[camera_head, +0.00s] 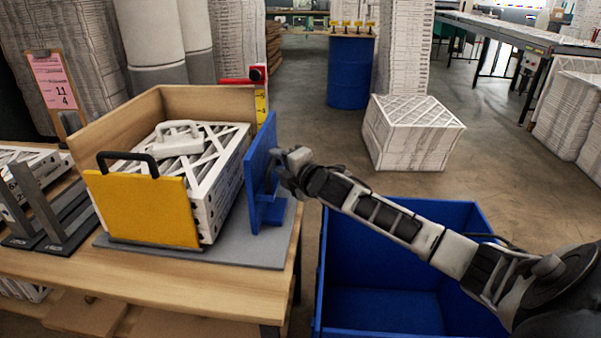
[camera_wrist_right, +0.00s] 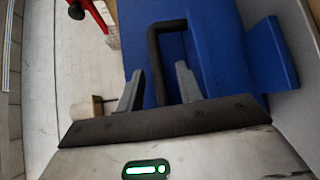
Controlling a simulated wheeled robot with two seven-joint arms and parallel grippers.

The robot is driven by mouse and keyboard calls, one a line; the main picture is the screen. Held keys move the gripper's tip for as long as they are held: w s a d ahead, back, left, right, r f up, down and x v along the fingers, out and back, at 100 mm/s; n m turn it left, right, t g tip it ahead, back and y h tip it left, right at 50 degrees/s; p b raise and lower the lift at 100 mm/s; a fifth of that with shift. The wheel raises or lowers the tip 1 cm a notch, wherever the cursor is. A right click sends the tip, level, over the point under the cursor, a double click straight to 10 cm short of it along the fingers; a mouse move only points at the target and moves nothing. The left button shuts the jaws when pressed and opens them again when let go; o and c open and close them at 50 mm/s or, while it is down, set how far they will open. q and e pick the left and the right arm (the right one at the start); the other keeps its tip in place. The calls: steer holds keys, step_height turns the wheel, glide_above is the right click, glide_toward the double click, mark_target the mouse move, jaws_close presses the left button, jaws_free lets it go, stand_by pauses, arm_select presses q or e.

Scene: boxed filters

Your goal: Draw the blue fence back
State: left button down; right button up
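The blue fence (camera_head: 262,165) is an upright plate with a foot, standing on the grey base plate (camera_head: 225,250) at the right side of the white filter stack (camera_head: 217,182). In the right wrist view the blue fence (camera_wrist_right: 215,60) carries a black U-shaped handle (camera_wrist_right: 154,60). My right gripper (camera_head: 281,168) is at the fence's outer right face. In the wrist view its fingers (camera_wrist_right: 158,90) are apart, with one leg of the handle between them and a visible gap. My left gripper is not in view.
A yellow plate (camera_head: 143,209) with a black handle stands in front of the stack, with wooden walls (camera_head: 205,99) behind. A white handled piece (camera_head: 176,140) lies on top. An open blue bin (camera_head: 390,312) sits below my right arm. A red-topped post (camera_head: 258,76) stands behind.

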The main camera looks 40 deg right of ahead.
steer(key=s+r+b, duration=0.1)
steer(key=s+r, duration=0.1)
steer(key=s, duration=1.3)
steer(key=shift+r, duration=0.1)
steer(key=s+a+f+m+g+h, duration=0.25)
steer(key=s+f+m+g, duration=0.2)
steer(key=f+m, duration=0.35)
steer(key=s+a+f+m+g+y, duration=0.2)
steer(key=s+a+f+m+g, duration=0.25)
steer(key=s+a, duration=0.4)
steer(key=s+a+f+m+g+y, duration=0.1)
steer(key=s+a+f+m+g, duration=0.4)
steer(key=s+a, duration=0.35)
steer(key=w+a+f+t+y, duration=0.2)
steer(key=w+a+f+t, duration=0.2)
steer(key=f+t, duration=0.4)
steer(key=shift+w+a+n+y, duration=0.2)
steer(key=shift+w+n+y, duration=0.15)
steer(key=shift+w, duration=0.5)
steer(key=shift+r, duration=0.1)
